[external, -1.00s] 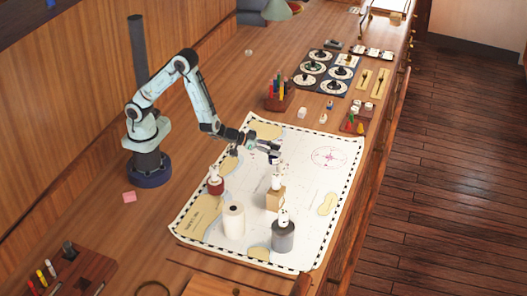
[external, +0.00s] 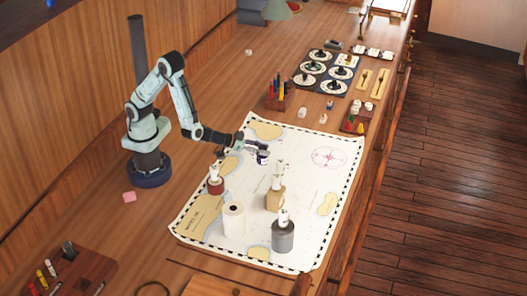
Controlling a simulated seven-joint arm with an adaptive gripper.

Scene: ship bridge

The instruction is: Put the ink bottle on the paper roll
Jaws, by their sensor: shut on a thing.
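My gripper (external: 258,151) is above the chart, shut on a small dark blue and white bottle, which appears to be the ink bottle (external: 263,159). The fingers hide part of it. The paper roll (external: 233,220) is a cream upright cylinder standing on the near left part of the chart. My gripper is up and to the right of the roll in the picture, apart from it.
Near the roll stand a dark red holder (external: 216,187), a tan box (external: 274,200) and a grey cylinder (external: 283,238), each with a white item on top. The chart (external: 310,185) is clear to the right. A pen holder (external: 277,97) stands behind.

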